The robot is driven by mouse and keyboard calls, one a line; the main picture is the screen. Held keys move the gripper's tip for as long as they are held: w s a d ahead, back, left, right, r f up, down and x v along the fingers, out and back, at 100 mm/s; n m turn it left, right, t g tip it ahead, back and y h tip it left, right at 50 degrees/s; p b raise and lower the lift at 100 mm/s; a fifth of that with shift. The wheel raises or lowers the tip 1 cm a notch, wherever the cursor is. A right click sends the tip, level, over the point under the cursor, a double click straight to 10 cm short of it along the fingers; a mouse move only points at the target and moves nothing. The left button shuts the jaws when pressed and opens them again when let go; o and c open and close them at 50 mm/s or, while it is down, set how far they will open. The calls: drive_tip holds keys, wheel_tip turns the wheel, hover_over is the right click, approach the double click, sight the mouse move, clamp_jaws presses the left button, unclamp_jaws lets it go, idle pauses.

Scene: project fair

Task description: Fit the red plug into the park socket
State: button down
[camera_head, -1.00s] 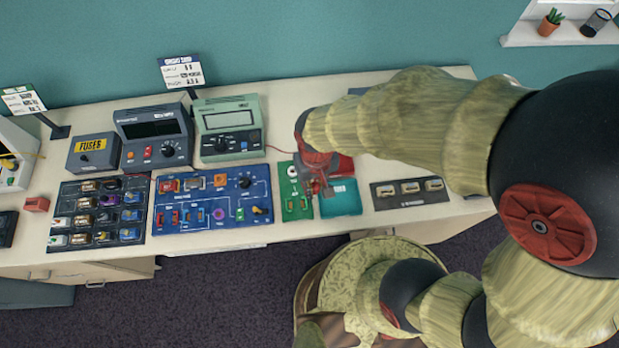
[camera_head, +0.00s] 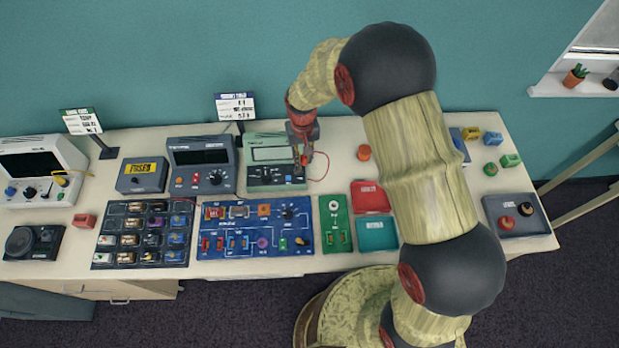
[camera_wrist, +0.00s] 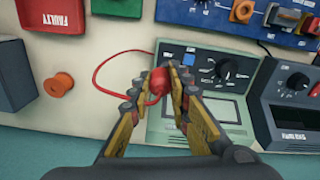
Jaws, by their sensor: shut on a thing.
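My gripper (camera_head: 303,150) is shut on the red plug (camera_head: 304,160), over the right part of the green meter (camera_head: 255,178). In the wrist view the red plug (camera_wrist: 154,81) sits between the fingertips of my gripper (camera_wrist: 160,80), with its red lead (camera_wrist: 97,72) looping off to the left. The green meter (camera_wrist: 205,48) lies beneath, with a blue button and a black dial beside the fingers. I cannot make out the park socket; the gripper and plug cover that side of the panel. I cannot tell whether the plug touches the panel.
A dark meter (camera_head: 203,165) stands left of the green one. An orange knob (camera_head: 364,152) sits on the bench to the right. A red tray (camera_head: 371,197), a teal tray (camera_head: 376,234), a green board (camera_head: 335,222) and a blue board (camera_head: 255,228) lie in front.

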drive_tip(key=shift+w+a+f+b, duration=0.35)
drive_tip(key=shift+f+b, duration=0.3)
drive_tip(key=shift+f, duration=0.3)
drive_tip(key=shift+w+a+f+b, duration=0.2)
drive_tip(key=shift+w+f+b, duration=0.15)
drive_tip(key=shift+f+b, duration=0.45)
drive_tip(key=shift+w+a+f+b, duration=0.35)
drive_tip(key=shift+f+b, duration=0.15)
drive_tip(key=shift+f, duration=0.55)
drive_tip(key=shift+f+b, duration=0.7)
drive_tip(key=shift+f, duration=0.2)
idle(1.4)
drive_tip(key=c, duration=1.6)
unclamp_jaws()
drive_tip(key=shift+o, duration=1.4)
drive_tip(key=shift+o, duration=1.1)
wheel_tip(320, 180, up, 8)
drive_tip(key=p, duration=0.4)
